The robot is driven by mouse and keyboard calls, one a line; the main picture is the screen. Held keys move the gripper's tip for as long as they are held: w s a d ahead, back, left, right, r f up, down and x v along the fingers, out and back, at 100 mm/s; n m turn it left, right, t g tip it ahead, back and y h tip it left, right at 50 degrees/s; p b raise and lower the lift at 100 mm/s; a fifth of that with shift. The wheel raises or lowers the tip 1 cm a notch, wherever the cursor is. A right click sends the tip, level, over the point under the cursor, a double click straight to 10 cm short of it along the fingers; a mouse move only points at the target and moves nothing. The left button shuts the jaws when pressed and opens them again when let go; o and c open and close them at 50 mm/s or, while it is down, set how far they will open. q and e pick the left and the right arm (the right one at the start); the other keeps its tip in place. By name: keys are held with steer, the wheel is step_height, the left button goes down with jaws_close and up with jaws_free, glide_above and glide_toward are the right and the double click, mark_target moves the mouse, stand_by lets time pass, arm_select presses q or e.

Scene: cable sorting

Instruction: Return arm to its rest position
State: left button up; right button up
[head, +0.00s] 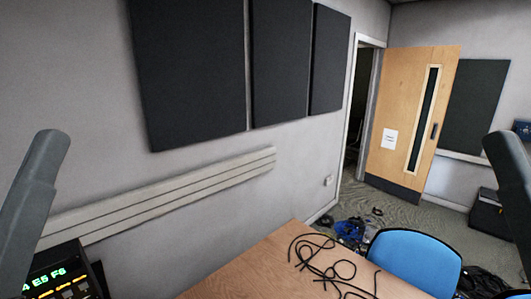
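Grey links of my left arm show at the left edge of the head view, and grey links of my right arm show at the right edge. Neither gripper is in the picture, so I cannot see their fingers or anything they might hold. A black cable (329,274) lies in loose loops on the wooden table (243,279), at the bottom middle. Its lower end runs toward the bottom edge of the picture.
A blue chair (415,262) stands at the table's right side. Tangled cables and a blue item (350,229) lie on the floor behind. A device with a lit display (46,280) is at bottom left. A wooden door (408,120) stands open at the back.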

step_height(320, 180, up, 20)
steer(key=p, duration=1.6)
